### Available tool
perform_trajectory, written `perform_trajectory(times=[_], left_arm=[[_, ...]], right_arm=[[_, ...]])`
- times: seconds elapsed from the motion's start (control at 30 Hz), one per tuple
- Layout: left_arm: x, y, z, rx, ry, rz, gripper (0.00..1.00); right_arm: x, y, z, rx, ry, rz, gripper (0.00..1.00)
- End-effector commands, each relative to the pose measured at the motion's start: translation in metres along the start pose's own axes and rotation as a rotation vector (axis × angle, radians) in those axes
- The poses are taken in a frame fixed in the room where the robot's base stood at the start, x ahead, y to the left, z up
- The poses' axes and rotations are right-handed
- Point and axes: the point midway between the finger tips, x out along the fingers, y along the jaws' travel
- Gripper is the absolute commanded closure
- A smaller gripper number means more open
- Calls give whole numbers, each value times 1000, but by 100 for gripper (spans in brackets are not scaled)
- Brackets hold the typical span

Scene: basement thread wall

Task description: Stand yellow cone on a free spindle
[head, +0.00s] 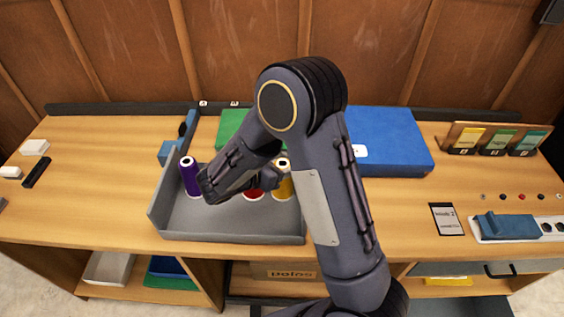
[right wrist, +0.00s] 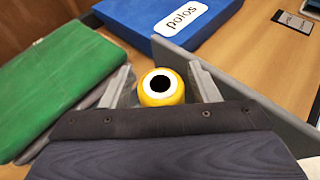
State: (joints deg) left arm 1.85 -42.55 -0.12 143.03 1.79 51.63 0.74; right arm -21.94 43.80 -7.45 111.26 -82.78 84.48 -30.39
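The yellow cone (head: 284,184) stands upright in the grey tray (head: 232,236), near its right side. In the right wrist view the yellow cone (right wrist: 146,98) shows its white top with a dark hole. My right gripper (right wrist: 161,70) is open, with one finger on each side of the cone and a narrow gap to each. In the head view my right arm hides much of this gripper. A purple cone (head: 189,178) and a partly hidden red cone (head: 254,194) stand in the same tray. No spindle is clearly recognisable. My left gripper is not in view.
A green box (head: 233,127) and a labelled blue box (head: 393,142) lie behind the tray. A rack of colour cards (head: 490,142) stands at the right. Several small round dots or pegs (head: 502,197) line the right side, near a dark card (head: 447,219) and a blue block (head: 505,226).

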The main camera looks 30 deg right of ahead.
Motion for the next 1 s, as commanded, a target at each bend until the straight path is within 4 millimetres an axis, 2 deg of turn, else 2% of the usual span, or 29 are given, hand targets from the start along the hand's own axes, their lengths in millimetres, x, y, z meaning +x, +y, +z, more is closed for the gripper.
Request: perform_trajectory(times=[0.07,0.37,0.47,0.8,1.0], left_arm=[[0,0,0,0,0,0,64],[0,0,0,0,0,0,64],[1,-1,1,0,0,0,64],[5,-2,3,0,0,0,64],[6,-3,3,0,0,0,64]], right_arm=[[0,0,0,0,0,0,35],[-2,0,0,0,1,1,35],[-12,1,-1,0,0,2,35],[-67,1,-1,1,0,2,35],[-78,0,0,0,0,0,35]])
